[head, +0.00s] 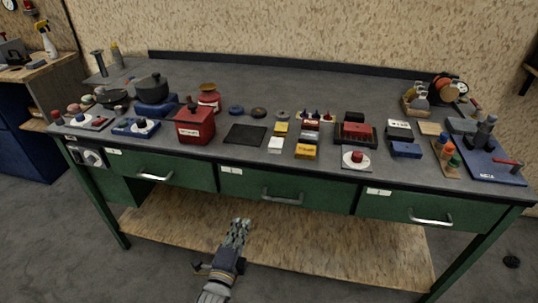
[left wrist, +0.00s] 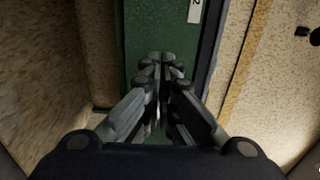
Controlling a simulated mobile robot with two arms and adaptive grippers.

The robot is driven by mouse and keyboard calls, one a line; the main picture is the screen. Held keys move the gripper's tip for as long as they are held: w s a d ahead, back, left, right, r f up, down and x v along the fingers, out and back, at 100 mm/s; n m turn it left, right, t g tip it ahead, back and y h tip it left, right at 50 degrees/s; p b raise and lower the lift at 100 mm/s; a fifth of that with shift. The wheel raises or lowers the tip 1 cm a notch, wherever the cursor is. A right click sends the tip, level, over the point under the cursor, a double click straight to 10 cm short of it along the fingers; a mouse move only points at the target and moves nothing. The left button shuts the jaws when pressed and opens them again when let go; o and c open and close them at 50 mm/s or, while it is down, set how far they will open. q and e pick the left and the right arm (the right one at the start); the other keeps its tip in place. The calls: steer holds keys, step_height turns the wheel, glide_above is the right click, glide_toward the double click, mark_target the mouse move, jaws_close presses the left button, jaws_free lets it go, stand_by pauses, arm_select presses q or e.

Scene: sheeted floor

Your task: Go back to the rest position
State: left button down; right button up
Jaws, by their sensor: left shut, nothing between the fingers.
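My left gripper (head: 239,225) shows at the bottom of the head view, in front of the workbench and below its drawers. It is shut and holds nothing. In the left wrist view the gripper's fingers (left wrist: 160,62) meet, with a green panel (left wrist: 160,25) behind them. The gripper appears apart from the bench. My right gripper is in neither view.
The workbench top (head: 280,85) carries a red box (head: 195,124), a dark pot (head: 152,88), a blue tool board (head: 490,165) and several small items. Three green drawers with handles, such as the middle one (head: 290,192), look closed. A wooden lower shelf (head: 330,240) lies beneath.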

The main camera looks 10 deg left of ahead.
arm_select(q)
steer(key=s+d+f+n+g, duration=0.1)
steer(key=s+f+n+g, duration=0.15)
steer(key=s+f, duration=0.45)
steer(key=s+f+n+g+h+p, duration=0.1)
steer(key=s+f+n+g, duration=0.15)
steer(key=f, duration=0.75)
steer(key=s+d+f+n+g, duration=0.1)
steer(key=s+f+n+g, duration=0.15)
steer(key=s+f, duration=0.45)
steer(key=s+a+f+n+g, duration=0.2)
steer(key=s+f, duration=0.4)
steer(key=s, duration=0.4)
steer(key=s+a+f+n+g, duration=0.2)
steer(key=s+f, duration=0.4)
steer(key=s, duration=0.4)
steer(key=s+a+f+n+g+y, duration=0.1)
steer(key=s+f+n+g, duration=0.3)
steer(key=s, duration=0.6)
steer(key=shift+s+a+f+g+p, duration=0.4)
steer(key=shift+a+f+g, duration=0.15)
steer(key=shift+f+g, duration=0.3)
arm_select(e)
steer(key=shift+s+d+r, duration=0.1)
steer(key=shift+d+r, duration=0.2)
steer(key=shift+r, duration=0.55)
arm_select(q)
steer(key=shift+w+f, duration=0.1)
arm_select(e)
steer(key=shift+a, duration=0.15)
